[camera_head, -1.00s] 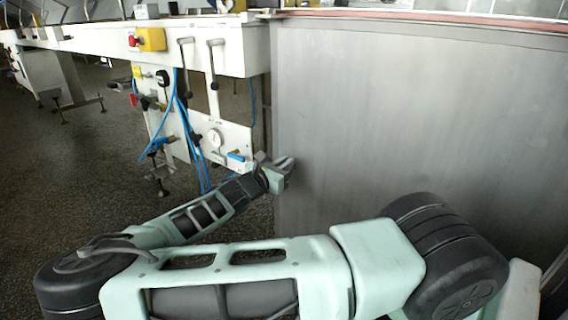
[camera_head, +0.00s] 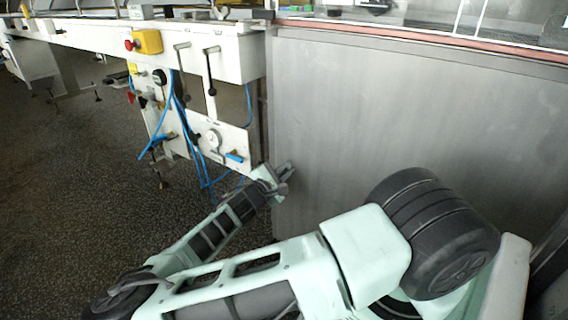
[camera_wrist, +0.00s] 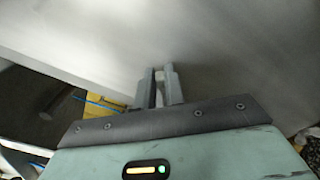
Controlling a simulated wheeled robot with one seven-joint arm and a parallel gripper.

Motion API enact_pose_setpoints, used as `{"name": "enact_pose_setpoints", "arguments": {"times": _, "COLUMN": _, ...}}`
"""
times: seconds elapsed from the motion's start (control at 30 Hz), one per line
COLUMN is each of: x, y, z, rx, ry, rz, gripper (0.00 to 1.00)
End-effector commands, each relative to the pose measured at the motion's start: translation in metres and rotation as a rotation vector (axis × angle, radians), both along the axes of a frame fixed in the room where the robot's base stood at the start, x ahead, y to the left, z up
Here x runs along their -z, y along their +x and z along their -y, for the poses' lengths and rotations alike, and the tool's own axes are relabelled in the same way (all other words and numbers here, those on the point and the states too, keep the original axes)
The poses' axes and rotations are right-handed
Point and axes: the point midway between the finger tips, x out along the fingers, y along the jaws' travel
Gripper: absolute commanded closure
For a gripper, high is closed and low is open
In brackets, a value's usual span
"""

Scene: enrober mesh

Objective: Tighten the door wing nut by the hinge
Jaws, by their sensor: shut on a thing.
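The large grey metal door panel (camera_head: 400,130) fills the right of the head view, and its left edge runs down beside the white machine frame. My gripper (camera_head: 284,176) is low at this left edge, close against the panel. In the wrist view my gripper (camera_wrist: 160,74) points at the pale panel face (camera_wrist: 215,35), with its two fingers close together. A small pale piece (camera_wrist: 160,88) shows in the narrow gap between them; it appears to be the wing nut. Its wings and the hinge are mostly hidden by the fingers.
Open dark speckled floor (camera_head: 75,180) lies at left.

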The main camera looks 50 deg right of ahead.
Motion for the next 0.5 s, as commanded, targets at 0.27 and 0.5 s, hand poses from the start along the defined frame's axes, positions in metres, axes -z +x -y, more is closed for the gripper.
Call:
{"name": "enact_pose_setpoints", "arguments": {"times": 0.27, "x": 0.007, "y": -0.006, "z": 0.0, "rx": 0.002, "ry": 0.036, "rz": 0.259, "gripper": 1.0}}
{"name": "enact_pose_setpoints", "arguments": {"times": 0.5, "x": 0.014, "y": -0.008, "z": 0.001, "rx": 0.002, "ry": 0.065, "rz": 0.468, "gripper": 1.0}}
